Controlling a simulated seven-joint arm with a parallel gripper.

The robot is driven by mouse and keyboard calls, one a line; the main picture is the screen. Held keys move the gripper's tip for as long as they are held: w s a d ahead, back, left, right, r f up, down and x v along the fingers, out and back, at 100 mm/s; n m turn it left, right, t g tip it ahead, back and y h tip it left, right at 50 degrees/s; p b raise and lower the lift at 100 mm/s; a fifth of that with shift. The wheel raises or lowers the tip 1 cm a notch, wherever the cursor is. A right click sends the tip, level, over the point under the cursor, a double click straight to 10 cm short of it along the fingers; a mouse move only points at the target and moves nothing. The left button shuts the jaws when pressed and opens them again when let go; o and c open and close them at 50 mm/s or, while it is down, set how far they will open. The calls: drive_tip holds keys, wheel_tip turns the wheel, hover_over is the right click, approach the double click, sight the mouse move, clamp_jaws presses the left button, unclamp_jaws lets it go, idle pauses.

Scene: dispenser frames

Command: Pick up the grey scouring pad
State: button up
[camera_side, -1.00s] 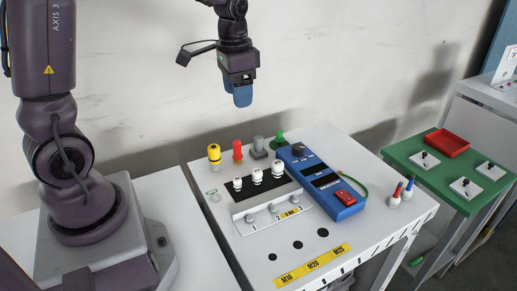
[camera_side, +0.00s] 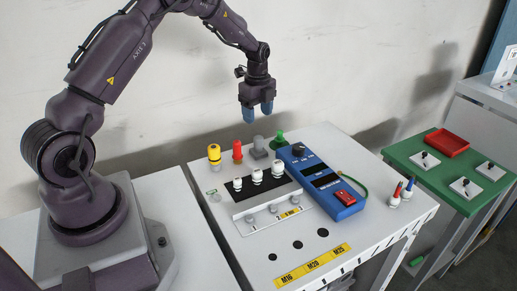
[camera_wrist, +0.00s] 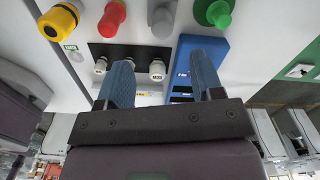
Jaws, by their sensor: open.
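I cannot make out a scouring pad in either view. The only loose-looking grey thing is a grey fitting (camera_side: 258,149) in the back row of the white table, between a red and a green fitting; it also shows in the wrist view (camera_wrist: 162,20). It looks like a connector rather than a pad. My gripper (camera_side: 257,110) hangs above this back row with its blue fingers pointing down, apart and empty. In the wrist view my gripper (camera_wrist: 160,60) shows its open fingers against the black panel and the blue device.
The white table bears a yellow fitting (camera_side: 214,154), a red fitting (camera_side: 237,151), a green fitting (camera_side: 279,138), a blue handheld device (camera_side: 322,183) and several white glands on a black panel (camera_side: 279,184). A green table (camera_side: 405,153) with a red tray (camera_side: 447,143) stands at right.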

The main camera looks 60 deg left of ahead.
sight(259, 136)
drive_tip(key=f, duration=0.9)
drive_tip(key=shift+w+f, duration=0.2)
drive_tip(key=shift+f, duration=0.05)
drive_tip(key=shift+c, duration=0.2)
drive_tip(key=c, duration=1)
drive_tip(key=shift+c, duration=0.3)
drive_tip(key=shift+r, duration=0.2)
